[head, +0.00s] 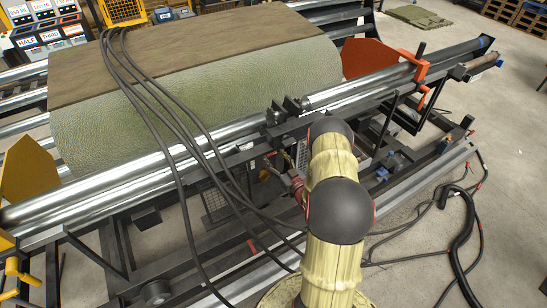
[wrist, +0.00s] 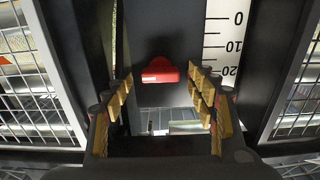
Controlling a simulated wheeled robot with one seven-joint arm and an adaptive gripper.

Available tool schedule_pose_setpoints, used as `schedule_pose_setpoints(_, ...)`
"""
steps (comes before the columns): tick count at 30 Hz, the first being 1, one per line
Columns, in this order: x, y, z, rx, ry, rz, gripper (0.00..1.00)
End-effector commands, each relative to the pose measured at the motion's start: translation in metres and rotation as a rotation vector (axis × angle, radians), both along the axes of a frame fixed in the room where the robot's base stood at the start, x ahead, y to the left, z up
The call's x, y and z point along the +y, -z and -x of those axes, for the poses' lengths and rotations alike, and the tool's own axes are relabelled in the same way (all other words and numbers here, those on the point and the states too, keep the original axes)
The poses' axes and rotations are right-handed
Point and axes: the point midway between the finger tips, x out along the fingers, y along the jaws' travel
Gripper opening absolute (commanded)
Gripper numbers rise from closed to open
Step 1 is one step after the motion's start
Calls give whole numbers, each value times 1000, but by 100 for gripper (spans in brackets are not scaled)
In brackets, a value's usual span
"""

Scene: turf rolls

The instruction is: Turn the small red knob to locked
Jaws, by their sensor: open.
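The small red knob (wrist: 160,72) is in the upper middle of the wrist view, on a dark upright plate (wrist: 163,30). My gripper (wrist: 160,84) is open, with one ridged yellow-brown finger pad to the left of the knob and one to the right. Gaps show between the knob and both pads, and nothing is held. Any lock marking beside the knob is not readable. In the head view my arm covers the place where it works, and I cannot make out the knob there.
A white scale (wrist: 227,40) marked 0, 10, 20 is right of the knob. Wire mesh panels (wrist: 32,80) flank the view. In the head view, a large green turf roll (head: 160,110) lies behind steel rollers (head: 110,185), and dark cables (head: 165,115) hang across the frame.

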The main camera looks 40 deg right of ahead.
Motion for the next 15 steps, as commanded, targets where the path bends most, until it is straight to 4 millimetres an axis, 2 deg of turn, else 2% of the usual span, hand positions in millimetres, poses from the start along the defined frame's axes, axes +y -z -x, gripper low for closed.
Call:
schedule_pose_setpoints(4, -2, 0, -10, 0, -2, -1, 58)
schedule_pose_setpoints(12, -3, 0, -12, 0, 0, -1, 58)
schedule_pose_setpoints(15, -3, 0, -12, 0, 0, -1, 53)
